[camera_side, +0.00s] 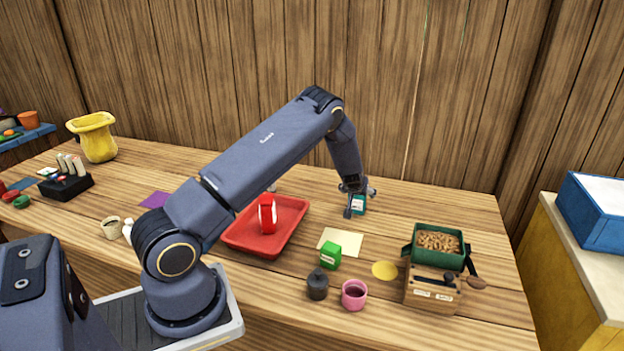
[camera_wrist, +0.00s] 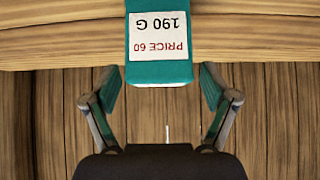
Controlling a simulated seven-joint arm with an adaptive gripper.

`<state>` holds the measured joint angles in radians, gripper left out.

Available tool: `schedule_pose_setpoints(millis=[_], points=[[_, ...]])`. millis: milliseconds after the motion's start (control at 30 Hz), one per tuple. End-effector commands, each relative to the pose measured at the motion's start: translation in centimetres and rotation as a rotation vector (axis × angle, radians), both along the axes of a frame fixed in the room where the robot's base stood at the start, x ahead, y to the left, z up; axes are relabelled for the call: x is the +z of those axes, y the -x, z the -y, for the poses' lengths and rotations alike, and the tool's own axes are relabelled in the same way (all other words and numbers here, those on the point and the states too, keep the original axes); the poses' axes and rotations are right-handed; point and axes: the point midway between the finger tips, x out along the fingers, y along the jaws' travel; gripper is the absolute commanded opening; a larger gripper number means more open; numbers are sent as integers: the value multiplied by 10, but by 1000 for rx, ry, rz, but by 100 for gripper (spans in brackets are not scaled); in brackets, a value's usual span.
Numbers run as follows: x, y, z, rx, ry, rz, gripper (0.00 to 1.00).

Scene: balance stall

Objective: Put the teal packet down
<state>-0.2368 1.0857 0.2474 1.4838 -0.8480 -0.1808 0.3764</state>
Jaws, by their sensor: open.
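The teal packet (camera_side: 359,205) stands on the wooden table towards the back, right of the red tray. In the wrist view the teal packet (camera_wrist: 160,72) shows a white label reading "PRICE 60" and "190 G", upside down. My gripper (camera_side: 356,194) is at the packet, and its arm partly covers it in the side view. In the wrist view my gripper (camera_wrist: 160,88) is open, with one finger on each side of the packet's near end and a visible gap at both sides. The packet's far end is cut off by the wrist view's edge.
A red tray (camera_side: 240,238) holds a red and white item (camera_side: 267,213). A pale yellow sheet (camera_side: 345,240), a green packet (camera_side: 330,255), a dark weight (camera_side: 317,284), a pink cup (camera_side: 354,294) and a green box of nuts (camera_side: 414,256) lie nearer. Table right of my gripper is clear.

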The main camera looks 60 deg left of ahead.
Motion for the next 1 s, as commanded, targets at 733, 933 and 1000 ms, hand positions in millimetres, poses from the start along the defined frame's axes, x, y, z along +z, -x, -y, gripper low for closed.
schedule_pose_setpoints(millis=[733, 933, 1000], points=[[74, 48, 50, -4, -1, 2, 85], [90, 58, 62, -6, 7, 4, 85], [102, 58, 73, -30, 31, 13, 85]])
